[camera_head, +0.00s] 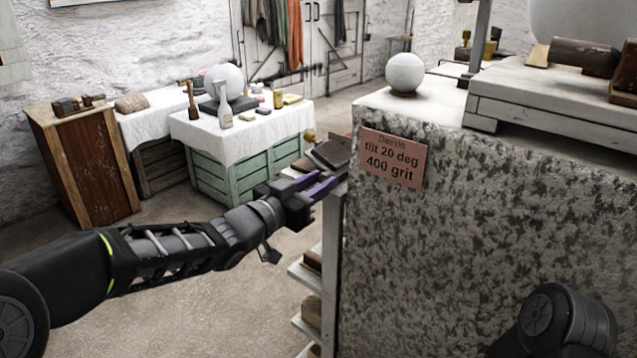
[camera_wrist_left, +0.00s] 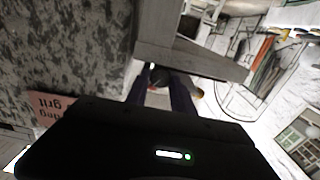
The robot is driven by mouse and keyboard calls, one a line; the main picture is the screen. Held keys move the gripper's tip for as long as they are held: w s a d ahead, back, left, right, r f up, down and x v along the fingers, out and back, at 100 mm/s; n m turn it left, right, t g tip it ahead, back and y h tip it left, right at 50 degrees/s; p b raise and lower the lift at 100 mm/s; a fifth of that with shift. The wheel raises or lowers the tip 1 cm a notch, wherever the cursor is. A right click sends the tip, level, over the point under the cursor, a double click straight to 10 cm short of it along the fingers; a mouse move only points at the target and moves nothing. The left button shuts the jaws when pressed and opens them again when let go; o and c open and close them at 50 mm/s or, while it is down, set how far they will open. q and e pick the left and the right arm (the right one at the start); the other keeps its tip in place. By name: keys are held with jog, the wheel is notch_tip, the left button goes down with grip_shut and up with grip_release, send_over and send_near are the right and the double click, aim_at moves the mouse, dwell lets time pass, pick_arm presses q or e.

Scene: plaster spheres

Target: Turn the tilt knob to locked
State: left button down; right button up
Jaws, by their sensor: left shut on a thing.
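My left gripper (camera_head: 325,188) reaches in from the left, its purple fingers at the side of the shelf stand beside the speckled stone block. In the left wrist view the two purple fingers are on either side of a dark rounded knob (camera_wrist_left: 160,76) with a small red patch beside it; I take this as the tilt knob. The gripper is shut on it. The knob's markings and setting cannot be read, and in the head view the knob is hidden by the fingers. My right gripper is out of view; only a dark part of that arm shows at lower right.
The speckled block (camera_head: 480,230) fills the right side, with a pink sign (camera_head: 393,158) reading "tilt 20 deg 400 grit". A white plaster sphere (camera_head: 405,73) sits on top. The shelf stand (camera_head: 332,265) is close to my left gripper. Open floor (camera_head: 220,300) lies left.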

pick_arm(q)
jog(key=m+b, duration=0.2)
jog(key=shift+m, duration=0.4)
jog(key=c, duration=1.1)
grip_release()
jog(key=shift+s, duration=0.1)
jog(key=v, duration=0.7)
jog(key=shift+s+a, duration=0.25)
jog(key=shift+c, duration=0.4)
